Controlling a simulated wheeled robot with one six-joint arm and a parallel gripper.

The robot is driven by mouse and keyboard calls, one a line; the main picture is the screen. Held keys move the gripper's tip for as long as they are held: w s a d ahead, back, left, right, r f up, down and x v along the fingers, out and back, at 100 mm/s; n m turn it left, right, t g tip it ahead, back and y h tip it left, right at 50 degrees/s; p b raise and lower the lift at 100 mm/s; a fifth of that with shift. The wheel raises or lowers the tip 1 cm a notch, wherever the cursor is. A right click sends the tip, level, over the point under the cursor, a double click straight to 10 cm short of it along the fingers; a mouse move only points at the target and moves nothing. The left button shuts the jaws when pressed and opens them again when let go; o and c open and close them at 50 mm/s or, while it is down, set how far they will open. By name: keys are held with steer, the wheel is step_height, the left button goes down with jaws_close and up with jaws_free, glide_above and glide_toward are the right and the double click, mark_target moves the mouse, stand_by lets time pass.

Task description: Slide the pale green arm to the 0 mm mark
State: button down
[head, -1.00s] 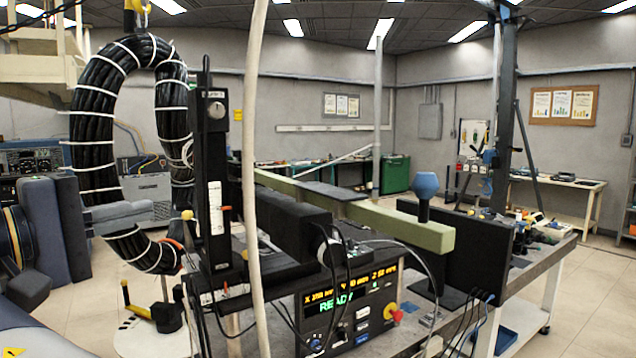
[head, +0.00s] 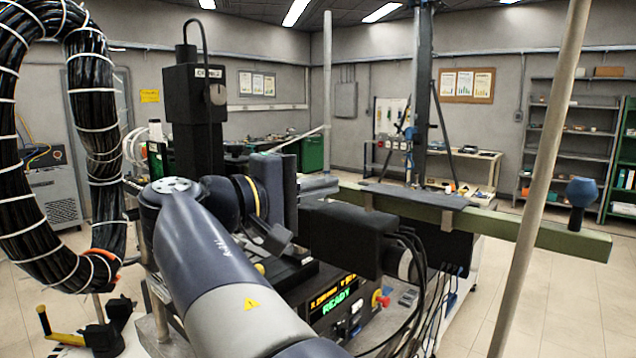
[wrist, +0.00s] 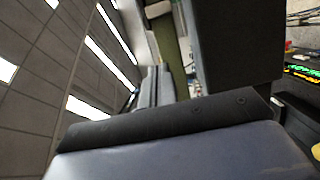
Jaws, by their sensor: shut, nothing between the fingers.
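The pale green arm (head: 545,235) is a long beam running to the right in the head view, with a blue knob (head: 582,191) standing near its right end. Its left part is hidden behind the black block and my arm. A strip of green also shows in the wrist view (wrist: 172,45). My gripper (head: 320,184) is shut and empty, beside the left, hidden stretch of the beam. In the wrist view its fingers (wrist: 155,88) point towards the green strip. I cannot tell whether they touch it. No 0 mm mark is readable.
A black block (head: 345,235) with cables lies in front of the beam, and a lit READY console (head: 335,302) is below it. A black column (head: 195,120) stands behind my arm. A pale pole (head: 540,180) crosses the beam in the picture. Thick black cable loops (head: 95,120) hang left.

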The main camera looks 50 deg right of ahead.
mark_target(362, 190)
steer(key=s, duration=0.3)
stand_by(0.4)
steer(key=shift+s+b, duration=0.3)
steer(key=shift+s, duration=0.9)
steer(key=shift+w, duration=0.1)
